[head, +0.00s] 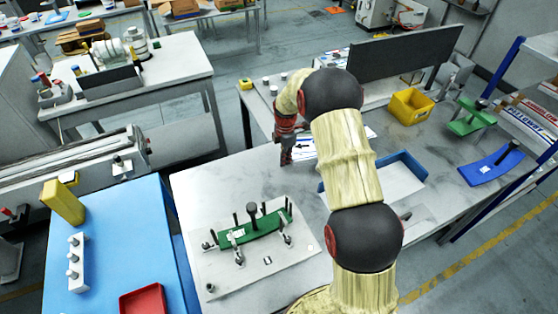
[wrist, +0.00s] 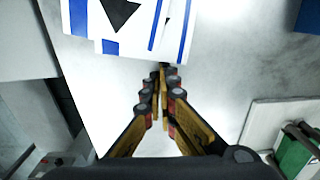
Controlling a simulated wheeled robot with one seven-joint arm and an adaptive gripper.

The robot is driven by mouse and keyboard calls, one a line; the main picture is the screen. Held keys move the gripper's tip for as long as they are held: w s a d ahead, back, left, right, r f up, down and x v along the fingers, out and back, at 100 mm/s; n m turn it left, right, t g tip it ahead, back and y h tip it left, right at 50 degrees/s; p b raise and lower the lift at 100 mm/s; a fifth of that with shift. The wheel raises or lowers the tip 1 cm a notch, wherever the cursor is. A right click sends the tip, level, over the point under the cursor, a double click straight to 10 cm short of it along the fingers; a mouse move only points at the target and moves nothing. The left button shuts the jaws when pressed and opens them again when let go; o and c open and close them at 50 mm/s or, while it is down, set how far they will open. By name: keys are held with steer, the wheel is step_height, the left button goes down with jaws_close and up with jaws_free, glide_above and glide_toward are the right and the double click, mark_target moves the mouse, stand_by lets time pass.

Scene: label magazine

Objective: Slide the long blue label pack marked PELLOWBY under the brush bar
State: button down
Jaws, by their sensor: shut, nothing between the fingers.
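White label sheets with blue stripes and a black arrow (head: 303,147) lie on the grey table just beyond my gripper (head: 286,158). In the wrist view the striped labels (wrist: 125,22) fill the top, with the shut, empty fingertips (wrist: 168,76) close to their near edge; contact cannot be told. My arm hides part of them in the head view. The name PELLOWBY is not readable, so I cannot tell which pack this is. I cannot make out the brush bar for certain.
A blue-rimmed tray (head: 405,158) stands right of my arm, partly hidden. A green fixture with upright pins (head: 255,233) is on a plate in front. A yellow bin (head: 410,106), a blue curved part (head: 491,168) and a dark upright panel (head: 405,65) stand farther back.

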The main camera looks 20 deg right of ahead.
steer(key=shift+d+r, duration=0.1)
steer(key=shift+d, duration=0.1)
steer(key=d, duration=1.3)
steer(key=shift+w+d+p, duration=0.15)
steer(key=shift+w+p, duration=0.05)
steer(key=shift+p, duration=0.15)
